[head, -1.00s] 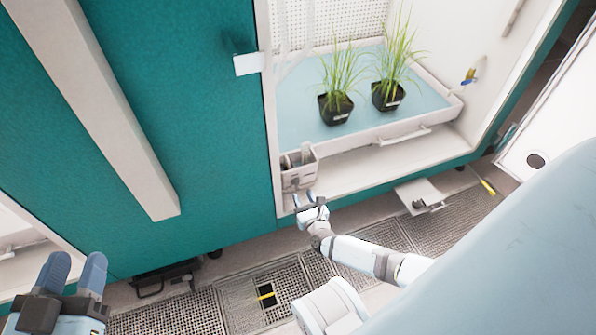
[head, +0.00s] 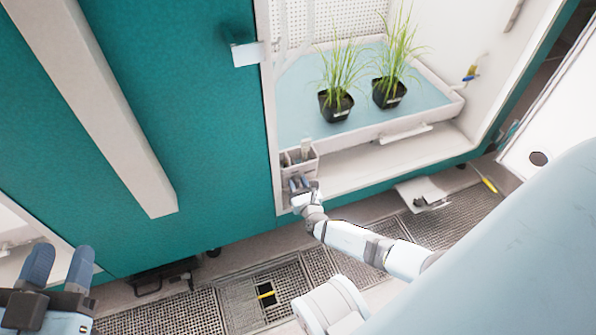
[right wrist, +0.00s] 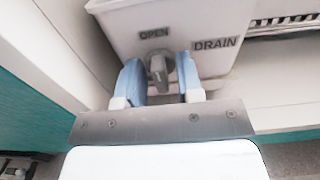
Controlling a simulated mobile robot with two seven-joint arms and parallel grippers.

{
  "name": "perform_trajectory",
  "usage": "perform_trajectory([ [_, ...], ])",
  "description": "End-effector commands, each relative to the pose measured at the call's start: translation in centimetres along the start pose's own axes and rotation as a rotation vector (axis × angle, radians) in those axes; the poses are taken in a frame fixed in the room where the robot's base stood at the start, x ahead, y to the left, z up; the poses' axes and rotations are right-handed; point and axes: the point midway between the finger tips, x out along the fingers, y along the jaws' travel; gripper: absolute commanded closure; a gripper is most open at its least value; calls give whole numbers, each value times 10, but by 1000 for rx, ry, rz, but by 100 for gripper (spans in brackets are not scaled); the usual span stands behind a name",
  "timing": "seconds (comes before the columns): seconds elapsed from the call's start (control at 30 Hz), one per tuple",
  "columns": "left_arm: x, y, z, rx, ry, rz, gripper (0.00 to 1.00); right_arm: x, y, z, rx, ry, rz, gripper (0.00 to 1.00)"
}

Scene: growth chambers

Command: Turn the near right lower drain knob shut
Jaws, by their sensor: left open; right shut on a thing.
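The drain knob (right wrist: 158,68) is a small grey knob on the front of a white box (right wrist: 205,28), just below the printed word OPEN, with DRAIN to the right. Its grip stands roughly upright in the right wrist view. My right gripper (right wrist: 160,78) has its blue fingers on either side of the knob and is shut on it. In the head view the right gripper (head: 300,184) is at the front of this box (head: 312,168), at the chamber's left front corner, and hides the knob. My left gripper (head: 60,264) is open and empty at the lower left.
A tray (head: 400,128) with two potted grass plants (head: 336,103) fills the chamber behind the box. A teal panel (head: 215,130) stands to the left. A blue and yellow valve (head: 470,74) is on the right wall. Grated floor (head: 170,315) lies below.

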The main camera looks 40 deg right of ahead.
Motion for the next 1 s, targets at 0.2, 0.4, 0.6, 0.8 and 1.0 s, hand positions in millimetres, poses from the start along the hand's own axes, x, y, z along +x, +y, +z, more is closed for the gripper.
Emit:
perform_trajectory([
  [0.2,0,0,-2,-9,0,-2,57,0,1,0,-58,0,1,90],
  [0.4,2,1,-3,-26,-3,-5,57,0,1,1,-187,-1,1,90],
  [0.6,1,2,-2,-44,-19,-2,57,0,1,1,-371,0,1,90],
  [0.8,-2,5,1,-74,-44,4,57,0,2,1,-561,0,1,90],
  [1.0,-2,7,-2,-103,-56,6,57,0,3,0,-750,1,2,90],
])
